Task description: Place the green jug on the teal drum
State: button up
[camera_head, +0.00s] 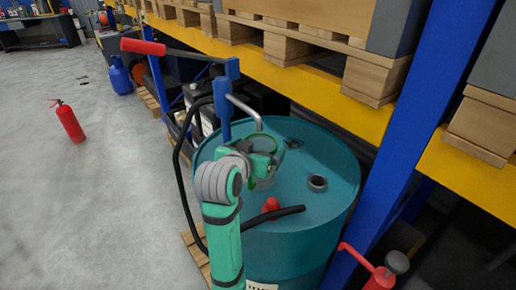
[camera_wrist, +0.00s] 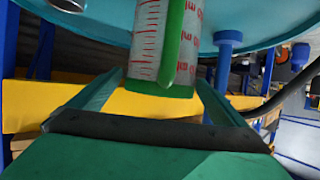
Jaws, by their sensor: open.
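The teal drum (camera_head: 335,190) stands upright beside the rack, and its top also shows along the upper edge of the wrist view (camera_wrist: 265,15). The green jug (camera_head: 263,142), with a green rim and a pale body marked with red graduations, is upright over the drum top. In the wrist view the jug (camera_wrist: 150,45) appears inverted, between and beyond the fingers, with its green handle facing me. My gripper (camera_head: 255,162) is open around the jug's upper part; its fingers (camera_wrist: 160,84) show gaps on both sides.
A blue pump (camera_head: 224,115) with a red handle and black hose stands at the drum's left. A grey ring (camera_head: 317,183) and a red piece (camera_head: 271,205) are on the drum top. Yellow rack beams (camera_head: 330,105) and a blue post (camera_head: 400,130) crowd the right.

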jog(key=v, duration=1.2)
jog(key=shift+r, duration=0.1)
